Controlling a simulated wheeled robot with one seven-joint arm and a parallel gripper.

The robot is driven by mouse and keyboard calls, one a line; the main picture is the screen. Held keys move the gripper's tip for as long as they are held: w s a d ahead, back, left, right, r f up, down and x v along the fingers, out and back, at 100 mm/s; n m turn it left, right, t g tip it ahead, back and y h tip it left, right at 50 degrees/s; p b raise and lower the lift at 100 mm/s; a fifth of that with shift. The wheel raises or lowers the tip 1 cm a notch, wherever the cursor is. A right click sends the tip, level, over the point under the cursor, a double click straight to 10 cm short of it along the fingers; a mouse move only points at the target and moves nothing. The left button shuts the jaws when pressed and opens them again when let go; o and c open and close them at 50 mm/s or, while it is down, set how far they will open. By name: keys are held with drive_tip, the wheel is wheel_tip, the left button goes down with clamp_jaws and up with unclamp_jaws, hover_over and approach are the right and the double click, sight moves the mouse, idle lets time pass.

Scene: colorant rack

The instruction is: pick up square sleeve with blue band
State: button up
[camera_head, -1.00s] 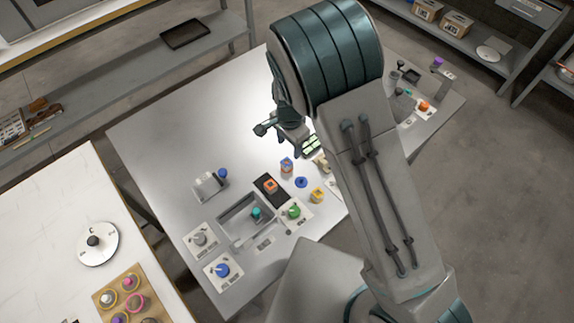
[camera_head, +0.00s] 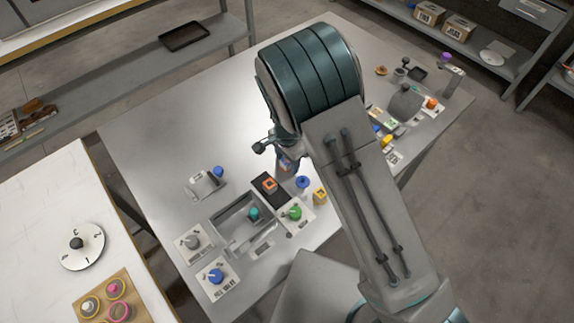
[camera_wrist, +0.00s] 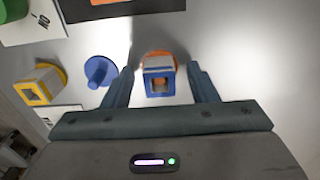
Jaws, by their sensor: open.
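The square sleeve with the blue band (camera_wrist: 160,82) stands on the table between the two fingers of my gripper (camera_wrist: 161,88) in the wrist view. It shows a blue square rim with a hollow middle and some orange at its far side. My gripper is open, with a finger on each side of the sleeve and a visible gap on both sides. In the head view the sleeve (camera_head: 287,166) is partly hidden by my arm and gripper.
A blue round knob-like piece (camera_wrist: 99,70) and a yellow square sleeve (camera_wrist: 41,86) stand left of my gripper in the wrist view. A black mat with an orange square piece (camera_head: 270,184) lies close by. The table (camera_head: 160,130) is clear at the upper left.

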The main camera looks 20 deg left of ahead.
drive_tip(key=c, duration=1)
drive_tip(key=shift+r, duration=0.1)
